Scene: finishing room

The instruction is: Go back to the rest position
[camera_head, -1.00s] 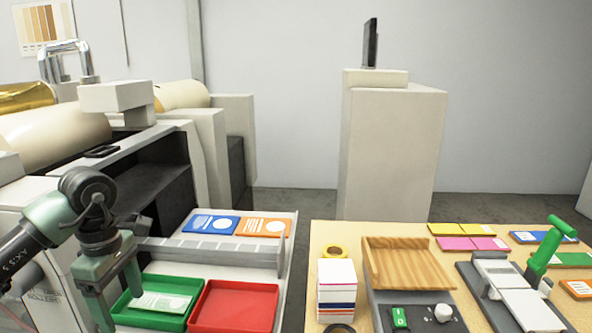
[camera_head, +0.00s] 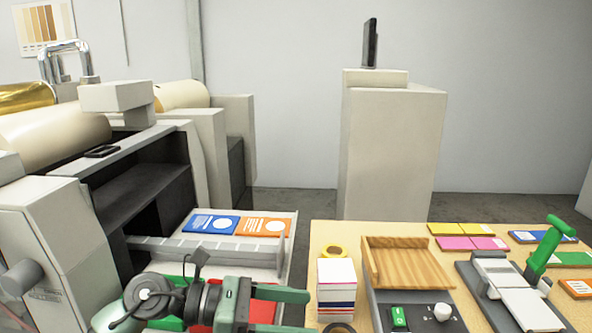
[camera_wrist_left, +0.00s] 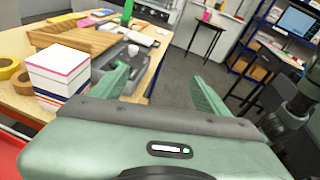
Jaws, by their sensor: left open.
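My left gripper (camera_head: 306,311) is open and empty. In the head view it reaches in low from the left, over the front of the light shelf, with its fingers pointing right towards the stack of cards (camera_head: 336,288). The left wrist view shows its two green fingers (camera_wrist_left: 160,82) spread apart with nothing between them. The arm and gripper hide most of the red tray (camera_head: 262,311) and the green tray in the head view. My right gripper is in neither view.
Blue and orange cards (camera_head: 262,227) lie behind the ruler bar. A large machine stands left.

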